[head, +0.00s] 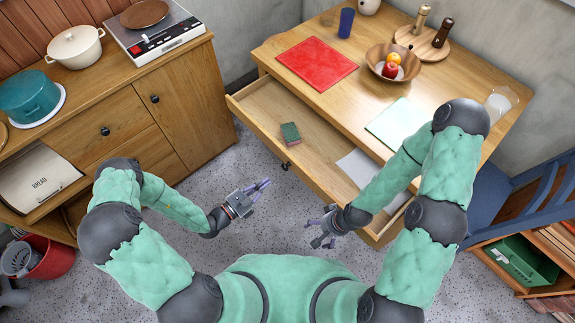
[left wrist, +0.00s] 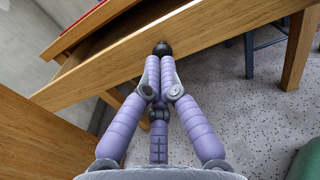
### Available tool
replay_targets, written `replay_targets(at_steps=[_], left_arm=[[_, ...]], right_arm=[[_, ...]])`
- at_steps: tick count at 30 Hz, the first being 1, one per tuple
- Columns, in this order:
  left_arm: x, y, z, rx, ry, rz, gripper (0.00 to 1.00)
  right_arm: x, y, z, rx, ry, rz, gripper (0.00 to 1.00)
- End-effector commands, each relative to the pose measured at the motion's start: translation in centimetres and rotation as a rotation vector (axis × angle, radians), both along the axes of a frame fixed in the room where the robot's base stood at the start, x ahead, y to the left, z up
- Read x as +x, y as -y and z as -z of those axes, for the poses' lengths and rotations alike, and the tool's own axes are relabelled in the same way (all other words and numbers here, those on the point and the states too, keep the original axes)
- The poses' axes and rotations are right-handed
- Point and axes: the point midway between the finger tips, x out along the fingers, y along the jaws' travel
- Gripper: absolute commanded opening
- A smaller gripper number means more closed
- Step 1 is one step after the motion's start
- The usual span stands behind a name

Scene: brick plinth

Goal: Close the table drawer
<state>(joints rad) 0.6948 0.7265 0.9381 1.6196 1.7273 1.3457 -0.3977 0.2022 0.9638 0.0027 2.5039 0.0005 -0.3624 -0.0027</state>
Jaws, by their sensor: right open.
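The wooden table (head: 420,82) has its drawer (head: 262,110) pulled out towards me. A dark round knob (head: 285,166) sits on the drawer front; in the left wrist view the knob (left wrist: 162,48) shows just beyond my fingertips. My left gripper (head: 267,183) is in front of the drawer, near the knob, with its fingers together; its fingers (left wrist: 160,62) look shut and empty in the left wrist view. I cannot tell whether they touch the knob. My right gripper (head: 318,238) is open and empty in front of the right part of the drawer front.
A sponge (head: 290,133) and white paper (head: 358,167) lie in the drawer. The tabletop holds a red mat (head: 316,62), a fruit bowl (head: 376,70) and a blue cup (head: 346,22). A blue chair (head: 515,205) stands right. The floor before the drawer is clear.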

Motion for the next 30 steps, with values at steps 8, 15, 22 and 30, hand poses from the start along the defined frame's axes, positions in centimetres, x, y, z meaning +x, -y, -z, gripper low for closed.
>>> replay_targets(at_steps=[8, 15, 22, 30], left_arm=[[2.9, 3.0, 0.1, 0.001, 0.004, 0.005, 0.00], [5.3, 5.4, 0.1, 0.000, 0.003, 0.005, 0.00], [6.9, 7.1, 0.1, 0.000, 0.001, 0.003, 0.00], [7.5, 7.5, 0.0, 0.000, 0.000, 0.001, 0.00]], right_arm=[[0.0, 0.0, 1.1, 0.000, 0.001, 0.000, 0.91], [0.0, 0.0, 2.1, 0.000, 0.001, 0.000, 0.91], [0.0, 0.0, 2.9, 0.000, 0.001, 0.000, 0.91], [0.0, 0.0, 3.0, 0.000, 0.001, 0.000, 0.91]])
